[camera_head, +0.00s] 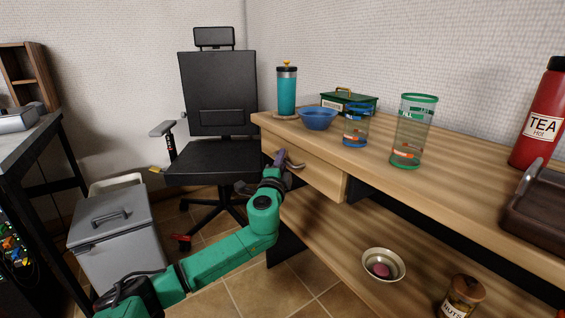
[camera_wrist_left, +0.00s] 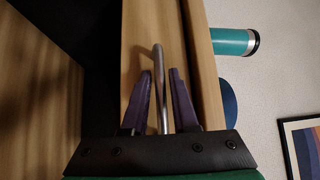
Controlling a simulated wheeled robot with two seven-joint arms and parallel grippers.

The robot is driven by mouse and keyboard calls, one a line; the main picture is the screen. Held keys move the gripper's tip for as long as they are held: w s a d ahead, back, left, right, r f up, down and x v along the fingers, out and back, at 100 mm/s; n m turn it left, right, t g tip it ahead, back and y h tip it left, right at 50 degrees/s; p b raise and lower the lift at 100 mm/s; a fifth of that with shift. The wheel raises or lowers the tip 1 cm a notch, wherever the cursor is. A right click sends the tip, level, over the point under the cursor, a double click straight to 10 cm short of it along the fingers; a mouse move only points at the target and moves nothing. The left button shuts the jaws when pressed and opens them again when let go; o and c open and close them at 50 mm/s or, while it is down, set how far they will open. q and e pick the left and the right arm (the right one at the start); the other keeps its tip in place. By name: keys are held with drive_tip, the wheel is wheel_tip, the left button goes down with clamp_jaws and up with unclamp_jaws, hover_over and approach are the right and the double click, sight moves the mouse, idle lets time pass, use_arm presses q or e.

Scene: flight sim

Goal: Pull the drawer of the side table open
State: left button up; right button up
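The wooden side table (camera_head: 455,178) fills the right of the head view. Its drawer (camera_head: 322,176) has a light wood front under the tabletop's left end; it looks flush, with no clear gap. The metal handle (camera_head: 295,164) sticks out from the drawer front. My left gripper (camera_head: 281,160) is at the handle and partly hides it. In the left wrist view, my left gripper's purple fingers (camera_wrist_left: 160,80) stand one on each side of the handle bar (camera_wrist_left: 160,62), with gaps visible, so it is open around the bar. My right gripper is not in view.
On the tabletop stand a teal tumbler (camera_head: 287,92), a blue bowl (camera_head: 318,119), a green box (camera_head: 349,101), glasses (camera_head: 411,135) and a red tea canister (camera_head: 540,112). A metal bowl (camera_head: 384,265) sits on the lower shelf. An office chair (camera_head: 215,120) stands behind my left arm.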

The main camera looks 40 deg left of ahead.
use_arm(q)
clamp_jaws()
idle(1.4)
